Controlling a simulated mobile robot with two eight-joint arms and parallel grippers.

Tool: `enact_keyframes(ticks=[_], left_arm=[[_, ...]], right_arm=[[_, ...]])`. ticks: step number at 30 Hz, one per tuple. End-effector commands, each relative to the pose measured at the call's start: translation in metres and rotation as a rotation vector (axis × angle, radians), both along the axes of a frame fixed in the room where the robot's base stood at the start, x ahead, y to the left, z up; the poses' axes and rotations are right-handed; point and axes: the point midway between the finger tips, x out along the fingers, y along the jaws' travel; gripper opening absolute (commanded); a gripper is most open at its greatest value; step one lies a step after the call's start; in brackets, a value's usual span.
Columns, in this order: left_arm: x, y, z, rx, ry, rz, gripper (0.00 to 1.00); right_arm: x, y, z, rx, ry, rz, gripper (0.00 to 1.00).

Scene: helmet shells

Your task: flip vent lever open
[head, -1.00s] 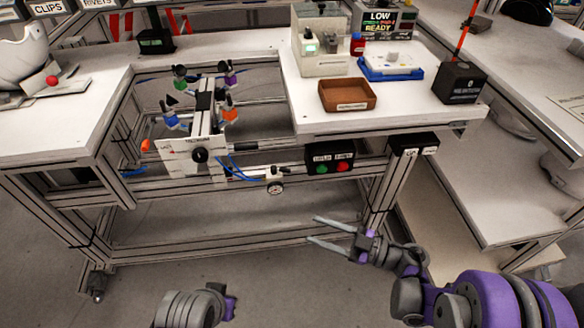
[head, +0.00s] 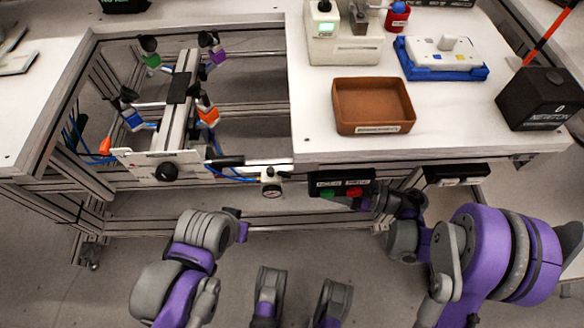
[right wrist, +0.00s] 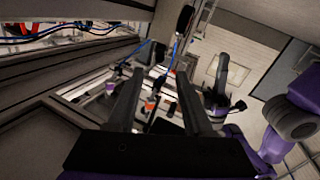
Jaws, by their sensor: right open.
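A small valve with a round gauge (head: 271,188) hangs under the table edge, left of the button box, with a blue hose running to it. I cannot clearly make out the vent lever; a dark bar (head: 226,161) lies just left of the gauge. My right gripper (head: 345,198) is below the table's front edge, by the button box, right of the gauge and pointing left. In the right wrist view its two fingers (right wrist: 159,78) are apart with nothing held. My left gripper (head: 238,226) is low, below the gauge; its fingers do not show clearly.
The button box (head: 341,183) with green and red buttons is close to my right gripper. A dark box (head: 457,174) hangs farther right. A clamp frame (head: 178,120) with coloured knobs fills the table gap. A brown tray (head: 374,104) stands on the tabletop above.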

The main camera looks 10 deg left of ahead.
Motion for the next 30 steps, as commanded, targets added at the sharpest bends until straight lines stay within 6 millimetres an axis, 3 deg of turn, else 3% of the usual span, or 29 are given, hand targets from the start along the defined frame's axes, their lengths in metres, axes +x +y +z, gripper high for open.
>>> enact_keyframes(ticks=[6,12,25,30], left_arm=[[0.001,0.000,-0.005,0.000,0.001,0.000,0.00],[0.001,0.000,-0.008,0.000,0.002,0.000,0.00],[0.002,0.000,-0.009,0.000,0.002,0.000,0.00],[0.002,0.000,-0.009,0.000,0.002,0.000,0.00]], right_arm=[[0.002,0.044,-0.001,0.001,0.000,0.004,0.51],[0.004,0.072,-0.001,0.001,0.000,0.001,0.51],[0.005,0.083,0.000,0.000,-0.001,-0.001,0.51],[0.005,0.083,0.000,0.000,0.000,-0.001,0.22]])
